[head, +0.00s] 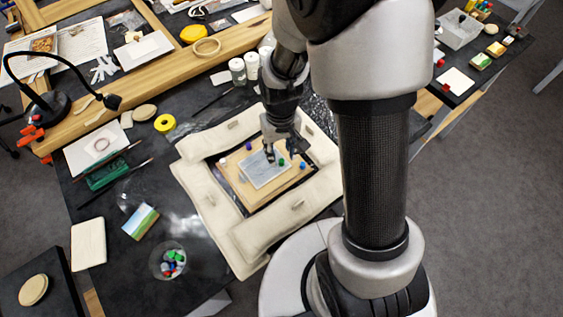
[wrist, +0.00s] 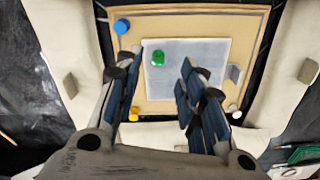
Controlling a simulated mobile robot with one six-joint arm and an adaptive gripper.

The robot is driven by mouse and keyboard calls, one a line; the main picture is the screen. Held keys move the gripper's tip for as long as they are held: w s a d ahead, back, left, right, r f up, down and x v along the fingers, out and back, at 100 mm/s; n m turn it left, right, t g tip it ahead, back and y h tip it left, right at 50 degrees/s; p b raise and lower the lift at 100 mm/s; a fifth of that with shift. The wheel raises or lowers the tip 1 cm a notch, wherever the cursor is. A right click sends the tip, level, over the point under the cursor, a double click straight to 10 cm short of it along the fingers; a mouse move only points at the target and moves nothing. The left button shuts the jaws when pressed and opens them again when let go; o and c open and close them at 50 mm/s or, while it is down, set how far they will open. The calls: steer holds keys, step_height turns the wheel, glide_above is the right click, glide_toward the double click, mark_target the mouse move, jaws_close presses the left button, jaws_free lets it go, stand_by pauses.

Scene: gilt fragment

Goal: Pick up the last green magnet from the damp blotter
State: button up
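A green magnet (wrist: 158,58) sits on the pale grey damp blotter (wrist: 190,50), towards its left edge in the wrist view. In the head view the green magnet (head: 281,162) is near the right side of the blotter (head: 262,176). My gripper (wrist: 161,75) is open and empty, its two dark fingers apart. The green magnet shows between and just beyond the fingertips. In the head view my gripper (head: 270,152) hangs over the blotter, and its height above the surface is hard to judge.
The blotter lies on a tan board (head: 237,187) framed by cream padded cushions (head: 207,213). Blue (wrist: 122,26), yellow (wrist: 134,114) and white (wrist: 234,112) magnets sit around the blotter. A clear dish (head: 155,262) of coloured magnets stands at the front left.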

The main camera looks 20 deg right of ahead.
mark_target(281, 160)
step_height(281, 160, down, 5)
steer(key=shift+d+r+b, duration=0.1)
steer(key=shift+b, duration=0.8)
steer(key=shift+c, duration=0.4)
steer(key=c, duration=0.8)
